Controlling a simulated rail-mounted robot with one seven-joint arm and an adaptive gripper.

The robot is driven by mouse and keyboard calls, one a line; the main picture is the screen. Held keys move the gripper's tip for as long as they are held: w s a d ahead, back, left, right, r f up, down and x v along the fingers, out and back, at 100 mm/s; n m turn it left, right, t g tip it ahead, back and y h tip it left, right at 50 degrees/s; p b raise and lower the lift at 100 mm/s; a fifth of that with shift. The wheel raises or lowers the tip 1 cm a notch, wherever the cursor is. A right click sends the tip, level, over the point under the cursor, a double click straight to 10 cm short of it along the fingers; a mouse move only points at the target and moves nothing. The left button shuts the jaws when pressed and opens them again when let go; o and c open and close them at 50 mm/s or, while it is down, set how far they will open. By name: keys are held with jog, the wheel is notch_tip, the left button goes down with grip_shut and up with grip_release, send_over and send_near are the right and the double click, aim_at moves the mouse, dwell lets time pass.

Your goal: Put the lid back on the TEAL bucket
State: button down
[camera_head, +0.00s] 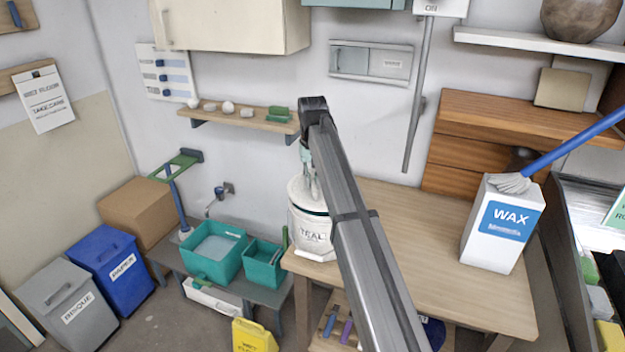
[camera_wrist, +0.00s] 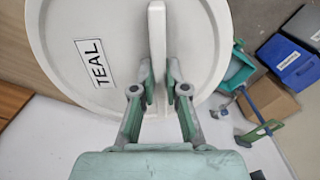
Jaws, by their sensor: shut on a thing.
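The white TEAL bucket (camera_head: 313,232) stands at the left end of the wooden table, with its label facing out. Its round white lid (camera_head: 297,190) is at the bucket's top; my arm hides part of it, and I cannot tell whether it is seated or just above the rim. In the wrist view the lid (camera_wrist: 115,75) fills the upper middle, with a TEAL label and a raised bar handle (camera_wrist: 157,40). My gripper (camera_wrist: 160,88) is shut on the handle, one finger on each side. In the head view my gripper (camera_head: 309,175) is above the bucket, partly hidden.
The wooden table (camera_head: 430,265) is mostly clear right of my arm. Teal tubs (camera_head: 212,262) sit on a low bench to the left. A small shelf (camera_head: 240,120) hangs behind the bucket.

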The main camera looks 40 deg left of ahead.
jog(key=shift+f, duration=0.85)
dwell(1.7)
jog(key=c, duration=1.1)
grip_release()
jog(key=shift+o, duration=0.3)
jog(key=o, duration=0.4)
jog(key=shift+r, duration=0.15)
jog(key=shift+r+p, duration=1.7)
jog(key=shift+r, duration=1.7)
grip_shut()
